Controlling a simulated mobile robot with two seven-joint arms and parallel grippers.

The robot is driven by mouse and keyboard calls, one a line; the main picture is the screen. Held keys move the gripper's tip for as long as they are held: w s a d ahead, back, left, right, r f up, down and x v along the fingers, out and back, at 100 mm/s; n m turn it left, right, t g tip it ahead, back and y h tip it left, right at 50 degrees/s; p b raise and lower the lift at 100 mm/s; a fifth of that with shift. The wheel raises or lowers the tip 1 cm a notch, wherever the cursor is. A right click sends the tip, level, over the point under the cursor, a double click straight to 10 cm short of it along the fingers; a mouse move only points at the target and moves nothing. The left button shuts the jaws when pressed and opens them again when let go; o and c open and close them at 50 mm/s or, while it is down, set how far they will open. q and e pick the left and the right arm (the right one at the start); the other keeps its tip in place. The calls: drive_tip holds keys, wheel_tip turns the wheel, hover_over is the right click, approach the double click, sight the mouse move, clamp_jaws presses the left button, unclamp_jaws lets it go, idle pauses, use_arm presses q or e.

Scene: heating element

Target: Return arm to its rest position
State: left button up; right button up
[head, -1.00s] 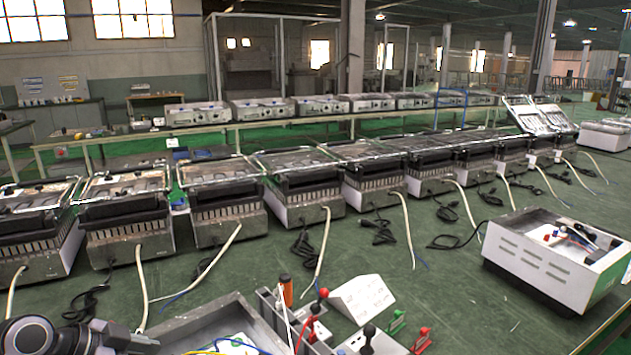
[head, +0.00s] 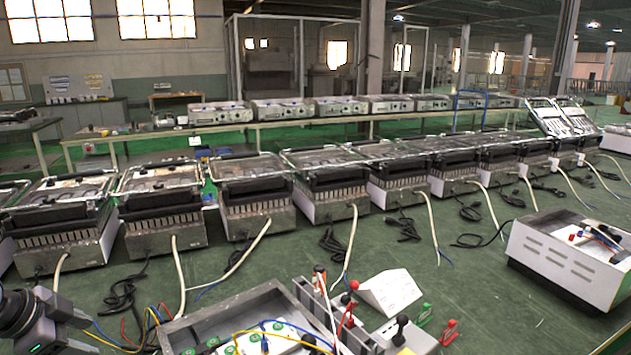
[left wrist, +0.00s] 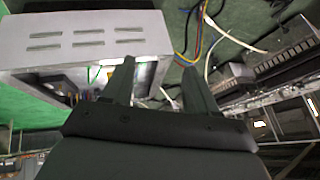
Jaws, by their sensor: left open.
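My left arm shows at the lower left corner of the head view, dark and grey, left of the open metal box with wires (head: 215,325). Its fingertips are not visible there. In the left wrist view my left gripper (left wrist: 160,78) is open, with its two dark fingers apart and nothing between them. Yellow, red and blue wires (left wrist: 196,40) and a grey vented metal box (left wrist: 85,40) appear beyond the fingers; the picture is tilted. My right gripper is in neither view.
Rows of heating units (head: 255,195) with loose cables stand on the green table (head: 470,280). A white test block (head: 390,291) and red and green clamps (head: 448,330) sit near the front. A white vented box (head: 565,255) stands at right.

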use_arm(q)
drive_tip(key=s+a+f+n+t+y, duration=0.1)
drive_tip(key=s+f+y, duration=0.15)
drive_tip(key=f, duration=0.45)
drive_tip(key=s+a+f+n+t+y, duration=0.1)
drive_tip(key=s+f, duration=0.3)
drive_tip(key=f, duration=0.4)
drive_tip(key=s+d+f+h, duration=0.1)
drive_tip(key=s+d+f, duration=0.1)
drive_tip(key=s+d, duration=0.2)
drive_tip(key=s+d+f+n+t+h, duration=0.1)
drive_tip(key=s+d+f, duration=0.2)
drive_tip(key=d, duration=0.3)
drive_tip(key=s+d+f+n+h, duration=0.1)
drive_tip(key=s+d+f, duration=0.2)
drive_tip(key=s+d, duration=0.2)
drive_tip(key=shift+d+t, duration=0.3)
drive_tip(key=shift+t, duration=0.1)
drive_tip(key=d+n, duration=0.2)
drive_tip(key=d, duration=0.2)
drive_tip(key=d+n, duration=0.2)
drive_tip(key=d, duration=0.2)
drive_tip(key=shift+d+t+h, duration=0.25)
drive_tip(key=shift+d+t, duration=0.05)
drive_tip(key=shift+t, duration=0.1)
